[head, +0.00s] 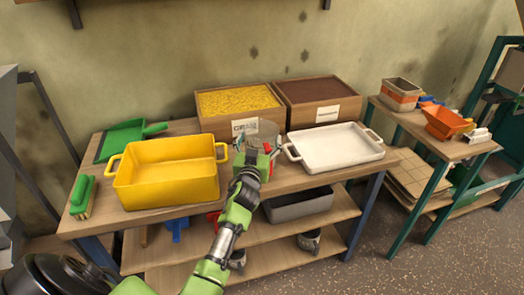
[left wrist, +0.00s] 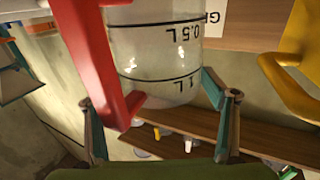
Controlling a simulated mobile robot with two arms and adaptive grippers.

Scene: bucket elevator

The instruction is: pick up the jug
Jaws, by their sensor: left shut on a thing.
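The jug is clear with black volume marks and a red handle; its body (left wrist: 165,65) and handle (left wrist: 90,55) fill the upper middle of the left wrist view. In the head view the jug (head: 264,132) is small and partly hidden behind my left gripper (head: 262,158), at the back middle of the table between the yellow tub and the white tray. My left gripper is shut on the jug, with its fingers (left wrist: 160,100) on either side of the clear body. I cannot tell whether the jug's base touches the table. My right gripper is out of view.
The yellow tub (head: 168,190) stands close on the left and the white tray (head: 335,148) close on the right. Boxes of yellow grain (head: 238,100) and brown material (head: 312,90) stand behind. A green dustpan (head: 125,135) and green brush (head: 82,193) lie at left.

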